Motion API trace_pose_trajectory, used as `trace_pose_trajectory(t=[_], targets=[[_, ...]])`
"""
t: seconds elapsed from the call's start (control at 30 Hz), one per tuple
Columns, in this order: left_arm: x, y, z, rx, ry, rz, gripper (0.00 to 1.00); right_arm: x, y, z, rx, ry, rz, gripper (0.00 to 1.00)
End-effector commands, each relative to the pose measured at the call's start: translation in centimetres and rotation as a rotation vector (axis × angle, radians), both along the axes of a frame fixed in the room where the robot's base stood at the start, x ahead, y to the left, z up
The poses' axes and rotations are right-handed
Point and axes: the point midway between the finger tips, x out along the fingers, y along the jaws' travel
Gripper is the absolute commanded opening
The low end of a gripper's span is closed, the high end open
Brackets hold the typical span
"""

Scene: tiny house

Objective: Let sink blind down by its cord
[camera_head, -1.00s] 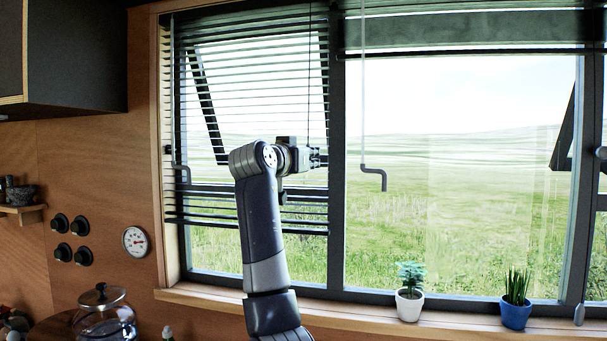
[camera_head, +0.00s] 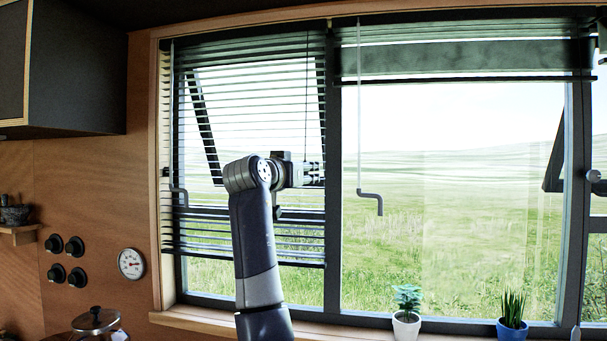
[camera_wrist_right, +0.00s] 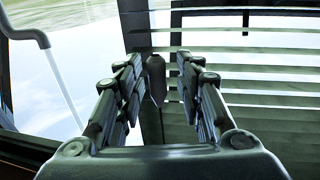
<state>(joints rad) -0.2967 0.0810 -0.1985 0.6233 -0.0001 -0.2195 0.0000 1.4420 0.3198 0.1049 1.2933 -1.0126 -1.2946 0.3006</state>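The dark slatted sink blind (camera_head: 250,110) hangs over the left window, its bottom rail (camera_head: 245,259) a little above the sill. Its thin dark cord (camera_head: 307,95) runs down to my right gripper (camera_head: 314,173), which is at the blind's right part near the middle post. In the right wrist view a dark cord pull (camera_wrist_right: 155,78) stands between the fingertips of the right gripper (camera_wrist_right: 160,75). A gap shows beside the pull, so I cannot tell whether the fingers grip it. My left gripper is not in view.
A crank handle (camera_head: 370,197) hangs right of the gripper; another (camera_head: 178,192) hangs at the left. A second blind (camera_head: 460,60) is raised over the right window. Potted plants (camera_head: 406,303) (camera_head: 512,315) stand on the sill (camera_head: 220,320). A cabinet (camera_head: 75,80) is at upper left.

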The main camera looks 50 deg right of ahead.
Motion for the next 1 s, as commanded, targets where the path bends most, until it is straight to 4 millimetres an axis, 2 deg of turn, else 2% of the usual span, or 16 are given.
trace_pose_trajectory(t=[0.07, 0.23, 0.5, 0.7, 0.83, 1.0], targets=[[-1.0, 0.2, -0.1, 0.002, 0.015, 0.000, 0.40, 0.0, 0.0, 0.0, 0.000, 0.000, -0.001, 0.34], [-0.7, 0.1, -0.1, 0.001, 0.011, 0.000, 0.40, -0.3, 1.6, 0.0, -0.002, -0.002, 0.002, 0.34], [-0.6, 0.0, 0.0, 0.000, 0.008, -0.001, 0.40, -1.9, 7.1, 0.0, -0.001, -0.002, 0.005, 0.34], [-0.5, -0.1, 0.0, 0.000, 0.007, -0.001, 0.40, -2.8, 10.4, 0.1, -0.002, -0.002, 0.003, 0.34], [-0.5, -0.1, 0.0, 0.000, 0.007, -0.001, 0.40, -3.2, 11.6, 0.0, -0.002, -0.001, 0.002, 0.34], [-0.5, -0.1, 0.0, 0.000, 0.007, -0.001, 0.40, -3.3, 12.0, 0.0, -0.002, 0.000, 0.001, 0.34]])
